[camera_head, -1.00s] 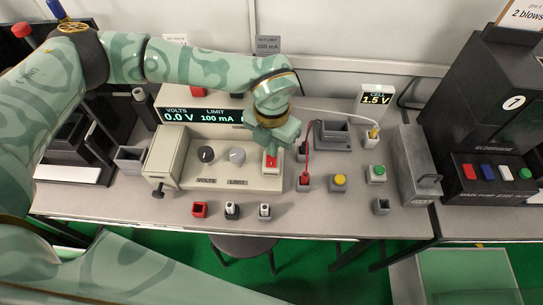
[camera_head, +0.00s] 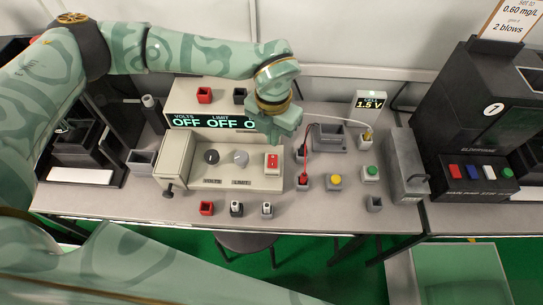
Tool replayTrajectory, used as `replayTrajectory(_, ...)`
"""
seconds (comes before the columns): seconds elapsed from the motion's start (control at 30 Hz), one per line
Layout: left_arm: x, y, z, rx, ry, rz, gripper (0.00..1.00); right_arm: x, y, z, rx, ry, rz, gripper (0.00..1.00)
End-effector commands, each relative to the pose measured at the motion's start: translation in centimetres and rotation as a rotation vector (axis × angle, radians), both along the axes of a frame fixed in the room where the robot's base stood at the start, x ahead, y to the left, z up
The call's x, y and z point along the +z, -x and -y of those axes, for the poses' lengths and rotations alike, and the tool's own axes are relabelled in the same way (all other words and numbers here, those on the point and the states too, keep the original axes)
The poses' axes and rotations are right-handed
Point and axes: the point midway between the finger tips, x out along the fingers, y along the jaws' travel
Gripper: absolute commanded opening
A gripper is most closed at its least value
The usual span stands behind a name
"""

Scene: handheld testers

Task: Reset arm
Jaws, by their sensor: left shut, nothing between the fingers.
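My left gripper (camera_head: 274,141) is shut and empty. It hangs above the right part of the beige power supply (camera_head: 225,180), just behind and above its red rocker switch (camera_head: 272,162), apart from it as far as I can tell. The supply's display (camera_head: 212,121) reads OFF under VOLTS and LIMIT; its right end is hidden behind my gripper. My right gripper is not in view.
Small red and dark blocks (camera_head: 207,208) stand along the bench front. A yellow button (camera_head: 335,181), a green button (camera_head: 371,172), a red lead (camera_head: 304,179) and a grey metal box (camera_head: 408,165) stand right. A black tester (camera_head: 480,120) is at the far right.

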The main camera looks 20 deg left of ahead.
Motion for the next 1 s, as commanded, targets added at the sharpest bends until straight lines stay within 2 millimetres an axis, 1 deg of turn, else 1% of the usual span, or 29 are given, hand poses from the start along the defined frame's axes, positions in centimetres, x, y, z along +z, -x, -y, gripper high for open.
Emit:
replayTrajectory(0.03, 0.8, 0.0, 0.0, 0.0, 0.0, 0.002, 0.0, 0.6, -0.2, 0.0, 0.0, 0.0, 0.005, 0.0)
replayTrajectory(0.1, 1.1, 0.0, 0.0, 0.0, 0.0, 0.001, 0.0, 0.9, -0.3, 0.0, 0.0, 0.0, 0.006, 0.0)
replayTrajectory(0.57, 0.9, 0.0, 0.0, 0.0, 0.0, 0.0, 0.0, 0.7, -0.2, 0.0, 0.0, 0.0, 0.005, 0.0)
replayTrajectory(0.67, 1.3, 0.0, 0.0, 0.0, 0.0, 0.002, 0.0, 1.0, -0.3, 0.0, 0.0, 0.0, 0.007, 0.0)
replayTrajectory(0.73, 2.4, 0.0, 0.0, 0.0, 0.0, 0.008, 0.0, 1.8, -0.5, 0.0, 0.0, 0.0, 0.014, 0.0)
replayTrajectory(0.9, 6.9, 0.1, 0.0, 0.0, 0.0, 0.031, 0.0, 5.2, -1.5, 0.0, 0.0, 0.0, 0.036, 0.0)
replayTrajectory(1.0, 9.0, 0.2, 0.0, 0.0, 0.001, 0.041, 0.0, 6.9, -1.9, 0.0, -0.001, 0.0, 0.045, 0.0)
